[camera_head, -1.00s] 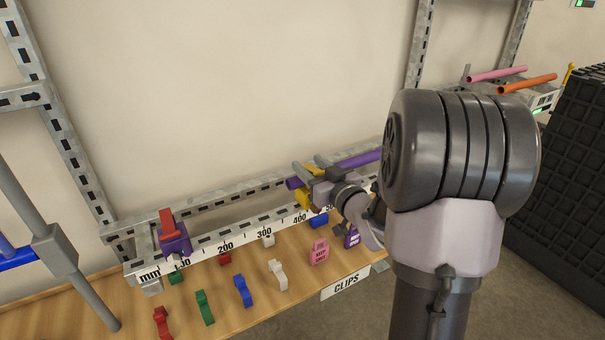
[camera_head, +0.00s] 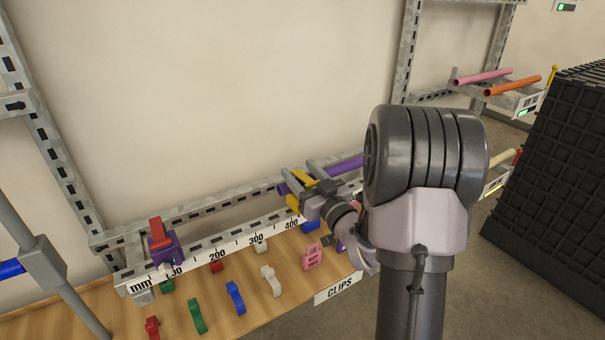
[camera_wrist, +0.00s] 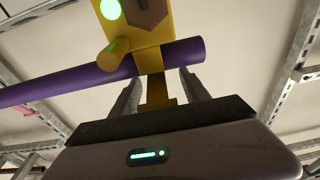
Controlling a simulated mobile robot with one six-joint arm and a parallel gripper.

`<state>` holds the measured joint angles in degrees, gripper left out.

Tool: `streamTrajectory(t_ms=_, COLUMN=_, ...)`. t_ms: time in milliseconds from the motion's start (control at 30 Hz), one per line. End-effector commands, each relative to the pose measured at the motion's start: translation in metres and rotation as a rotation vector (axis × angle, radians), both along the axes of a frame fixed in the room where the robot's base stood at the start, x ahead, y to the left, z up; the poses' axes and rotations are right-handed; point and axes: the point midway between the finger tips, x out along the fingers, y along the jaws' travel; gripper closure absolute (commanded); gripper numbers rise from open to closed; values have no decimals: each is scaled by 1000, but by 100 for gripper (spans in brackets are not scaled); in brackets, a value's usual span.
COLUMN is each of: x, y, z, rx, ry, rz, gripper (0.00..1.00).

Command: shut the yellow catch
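The yellow catch (camera_head: 302,180) sits on the purple pipe (camera_head: 347,165) above the ruler rail, near the 400 mark. In the wrist view its yellow body (camera_wrist: 150,30) shows a lit green disc, and a yellow tab (camera_wrist: 157,88) hangs below the purple pipe (camera_wrist: 185,55). My gripper (camera_head: 312,175) is at the catch. In the wrist view my gripper (camera_wrist: 160,85) is open, with one finger on each side of the tab and gaps visible between. Whether the catch is open or shut cannot be told. My wrist hides part of it in the head view.
A black gridded block (camera_head: 550,170) stands at the right.

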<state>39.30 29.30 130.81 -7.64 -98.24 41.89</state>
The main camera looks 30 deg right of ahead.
Motion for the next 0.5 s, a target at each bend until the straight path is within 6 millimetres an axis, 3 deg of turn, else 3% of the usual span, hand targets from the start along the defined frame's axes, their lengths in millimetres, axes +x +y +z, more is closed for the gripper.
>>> streamTrajectory(t_ms=367, x=-2, y=-1, z=-1, rx=4, ry=3, rz=-4, gripper=32)
streamTrajectory(t_ms=500, x=-17, y=-1, z=-3, rx=4, ry=5, rz=-6, gripper=32)
